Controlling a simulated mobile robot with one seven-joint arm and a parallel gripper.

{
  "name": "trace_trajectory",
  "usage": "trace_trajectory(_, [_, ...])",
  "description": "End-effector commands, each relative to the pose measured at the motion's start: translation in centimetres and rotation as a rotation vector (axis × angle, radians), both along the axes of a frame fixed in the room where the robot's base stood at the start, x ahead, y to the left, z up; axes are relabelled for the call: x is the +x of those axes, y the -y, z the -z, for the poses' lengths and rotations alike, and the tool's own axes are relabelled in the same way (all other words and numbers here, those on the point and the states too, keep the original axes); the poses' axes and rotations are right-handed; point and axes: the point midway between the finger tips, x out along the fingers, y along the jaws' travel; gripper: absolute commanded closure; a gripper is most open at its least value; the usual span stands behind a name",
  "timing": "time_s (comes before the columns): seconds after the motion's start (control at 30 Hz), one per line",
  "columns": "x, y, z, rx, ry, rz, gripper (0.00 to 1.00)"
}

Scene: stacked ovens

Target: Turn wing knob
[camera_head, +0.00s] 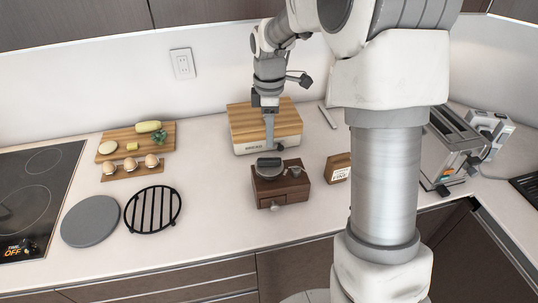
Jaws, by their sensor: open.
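I cannot make out a wing knob with certainty. A brown wooden box (281,190) with a round metal top stands on the counter, like a coffee grinder. A dark flat piece (269,163) lies across its top, and a small dark knob (296,172) shows to its right. A small round pull is on its front. My gripper (270,146) points down, in front of the bread box and just behind the grinder in the picture. It is open and seems to hold nothing; its fingertips are small and hard to see.
A wood-lidded bread box (289,143) stands behind the grinder, with a small wooden sign (338,168) to its right. A toaster (449,150) is farther right. A round trivet (153,209), boards with food and a cooktop (38,190) lie left. The counter's front middle is clear.

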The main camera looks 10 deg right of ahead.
Motion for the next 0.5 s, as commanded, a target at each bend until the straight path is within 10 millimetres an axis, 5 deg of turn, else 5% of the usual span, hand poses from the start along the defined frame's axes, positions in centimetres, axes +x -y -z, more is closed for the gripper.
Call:
trace_trajectory(0.2, [-0.1, 0.0, 4.8, 0.0, -0.005, 0.0, 0.47])
trace_trajectory(0.5, [0.0, 0.0, 8.6, 0.0, -0.001, 0.001, 0.47])
